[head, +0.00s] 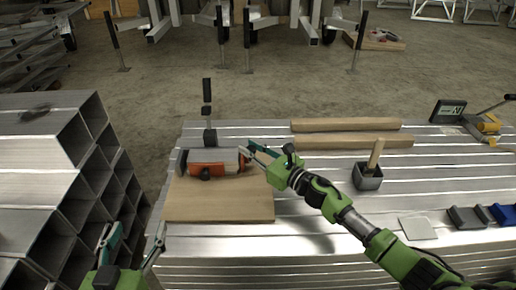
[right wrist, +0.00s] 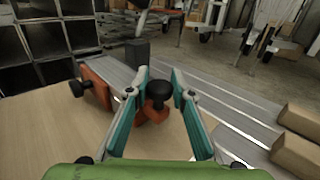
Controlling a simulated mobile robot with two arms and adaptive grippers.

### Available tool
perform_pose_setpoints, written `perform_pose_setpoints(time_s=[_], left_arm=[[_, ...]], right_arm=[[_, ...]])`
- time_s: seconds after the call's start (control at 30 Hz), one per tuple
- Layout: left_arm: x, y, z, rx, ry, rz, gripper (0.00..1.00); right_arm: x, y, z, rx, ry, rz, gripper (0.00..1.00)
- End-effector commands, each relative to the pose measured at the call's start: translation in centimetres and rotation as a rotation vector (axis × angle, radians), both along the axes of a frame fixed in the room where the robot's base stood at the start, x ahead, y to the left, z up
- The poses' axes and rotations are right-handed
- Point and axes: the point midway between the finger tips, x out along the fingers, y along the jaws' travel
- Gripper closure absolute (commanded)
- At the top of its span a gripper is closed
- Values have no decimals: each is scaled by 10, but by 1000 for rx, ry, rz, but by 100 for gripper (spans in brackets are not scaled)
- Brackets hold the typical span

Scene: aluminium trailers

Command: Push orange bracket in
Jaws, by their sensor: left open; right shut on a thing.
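The orange bracket (head: 218,169) lies on a wooden board (head: 220,205), along the near side of a grey metal profile (head: 225,155). It has black knobs. My right gripper (head: 250,152) is at the bracket's right end. In the right wrist view, my right gripper's teal fingers (right wrist: 158,85) are on either side of a black knob (right wrist: 158,93) on the orange bracket (right wrist: 151,112). The exact contact is hard to see. My left gripper (head: 131,241) is open and empty, left of the board by the table's left edge.
A black post (head: 208,112) stands behind the bracket. Stacked metal tubes (head: 50,140) stand left.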

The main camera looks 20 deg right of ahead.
Motion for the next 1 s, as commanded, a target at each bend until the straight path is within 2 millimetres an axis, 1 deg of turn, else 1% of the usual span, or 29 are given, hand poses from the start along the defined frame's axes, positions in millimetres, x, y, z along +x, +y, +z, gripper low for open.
perform_pose_setpoints(time_s=[0.03, 0.13, 0.4, 0.43, 0.47, 0.5, 0.83, 0.93, 1.0], left_arm=[[0, 0, 0, 0, 0, 0, 39], [0, 0, 0, 0, 1, 0, 39], [0, 0, 0, 0, 1, 0, 39], [0, 0, 0, 0, 1, 0, 39], [0, 0, 0, 0, 1, 0, 39], [0, 0, 0, 0, 1, 0, 39], [0, -1, -1, 0, 2, -3, 39], [0, -1, -1, 0, 2, -3, 39], [0, -1, -1, 0, 2, -2, 39]], right_arm=[[3, 11, 1, 4, 0, 1, 100], [7, 24, 1, 2, -1, 1, 100], [7, 26, 1, 0, -2, 1, 100], [7, 26, 1, 0, -2, 1, 73], [7, 26, 1, 0, -2, 1, 65], [7, 26, 1, 0, -2, 1, 60], [6, 25, 1, 0, -1, 1, 60], [1, 21, 0, -1, 0, 0, 60], [-8, 17, -1, -2, 1, 0, 60]])
